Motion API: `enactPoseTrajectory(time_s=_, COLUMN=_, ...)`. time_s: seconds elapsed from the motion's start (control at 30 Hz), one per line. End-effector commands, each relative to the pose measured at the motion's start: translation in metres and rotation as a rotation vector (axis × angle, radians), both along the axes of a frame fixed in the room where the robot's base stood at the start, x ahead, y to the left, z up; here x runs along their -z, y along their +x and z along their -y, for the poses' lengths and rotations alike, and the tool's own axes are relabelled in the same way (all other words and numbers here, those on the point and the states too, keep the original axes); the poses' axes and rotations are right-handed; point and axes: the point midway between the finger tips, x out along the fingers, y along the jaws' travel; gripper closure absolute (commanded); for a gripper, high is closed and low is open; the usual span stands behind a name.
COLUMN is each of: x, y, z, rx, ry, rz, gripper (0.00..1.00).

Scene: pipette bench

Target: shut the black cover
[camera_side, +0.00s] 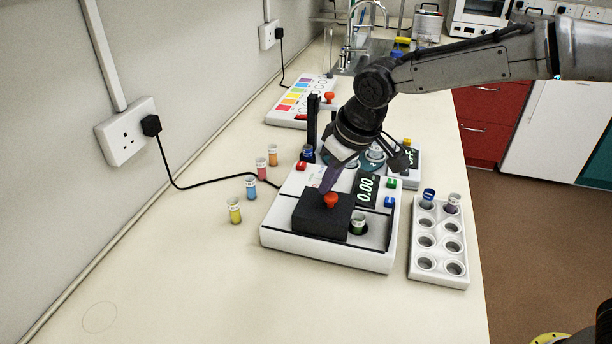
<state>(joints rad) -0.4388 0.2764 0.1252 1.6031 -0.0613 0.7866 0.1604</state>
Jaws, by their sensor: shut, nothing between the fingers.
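The black cover (322,217) is a dark block with a red-orange knob (331,199) on top. It sits on the front left part of a white instrument (330,252) with a 0.00 display. I cannot tell whether the fingertips touch the knob or the cover.
A white rack (439,270) with two vials stands to the right. Several coloured vials, including a yellow one (234,211), stand left of the instrument. The front left bench is clear.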

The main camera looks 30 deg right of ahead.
Motion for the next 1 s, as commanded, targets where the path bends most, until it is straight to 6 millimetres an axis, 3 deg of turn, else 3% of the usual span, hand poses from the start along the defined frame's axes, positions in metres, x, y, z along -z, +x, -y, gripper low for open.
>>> enactPoseTrajectory(time_s=0.2, x=0.0, y=-0.031, z=0.032, rx=0.002, ry=0.0, rz=-0.001, gripper=1.0)
enactPoseTrajectory(time_s=0.4, x=0.0, y=-0.048, z=0.048, rx=0.0, ry=0.0, rz=0.0, gripper=1.0)
enactPoseTrajectory(time_s=0.83, x=0.001, y=-0.05, z=0.049, rx=0.0, ry=-0.001, rz=-0.002, gripper=1.0)
enactPoseTrajectory(time_s=1.0, x=-0.001, y=-0.041, z=0.047, rx=0.0, ry=0.0, rz=-0.001, gripper=1.0)
